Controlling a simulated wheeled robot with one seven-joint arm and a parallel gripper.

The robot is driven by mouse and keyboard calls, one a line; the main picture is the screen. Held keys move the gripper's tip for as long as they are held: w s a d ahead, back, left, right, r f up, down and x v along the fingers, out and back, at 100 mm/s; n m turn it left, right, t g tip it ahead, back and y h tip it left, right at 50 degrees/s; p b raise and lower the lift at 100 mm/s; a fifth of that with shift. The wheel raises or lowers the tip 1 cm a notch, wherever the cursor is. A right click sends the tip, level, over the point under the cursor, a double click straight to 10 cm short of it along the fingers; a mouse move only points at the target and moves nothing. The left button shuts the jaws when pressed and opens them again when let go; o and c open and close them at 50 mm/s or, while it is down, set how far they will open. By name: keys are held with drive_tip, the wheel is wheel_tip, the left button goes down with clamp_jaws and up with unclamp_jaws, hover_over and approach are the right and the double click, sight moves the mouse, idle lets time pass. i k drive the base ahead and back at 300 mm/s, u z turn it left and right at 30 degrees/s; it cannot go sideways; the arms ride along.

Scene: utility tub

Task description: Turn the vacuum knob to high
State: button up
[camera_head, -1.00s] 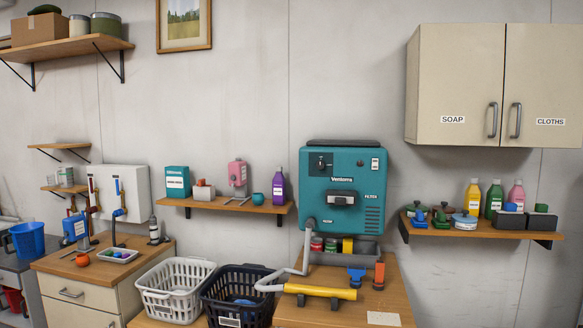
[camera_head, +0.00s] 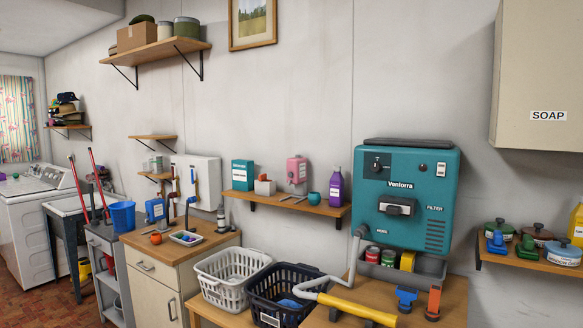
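The vacuum (camera_head: 405,200) is a teal wall unit labelled Ventorra, right of centre. Its knob (camera_head: 376,164) is small and dark with a light mark, on a black panel at the unit's upper left. The markings around the knob are too small to read, so I cannot tell its setting. A dark handle or latch (camera_head: 398,207) sits at the middle of the front, and a white switch (camera_head: 441,169) is at the upper right. A grey hose (camera_head: 356,262) runs down from the unit to a yellow tube (camera_head: 345,306). My gripper is not in view.
A wooden counter (camera_head: 440,308) stands below the vacuum, with blue and orange attachments (camera_head: 406,298). A white basket (camera_head: 232,278) and a black basket (camera_head: 284,292) are to its left. Shelves (camera_head: 285,202) flank the unit, and a cabinet (camera_head: 545,80) hangs at upper right.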

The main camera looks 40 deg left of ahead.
sight(377, 166)
drive_tip(key=u, duration=1.25)
drive_tip(key=i, duration=1.2)
drive_tip(key=u, duration=1)
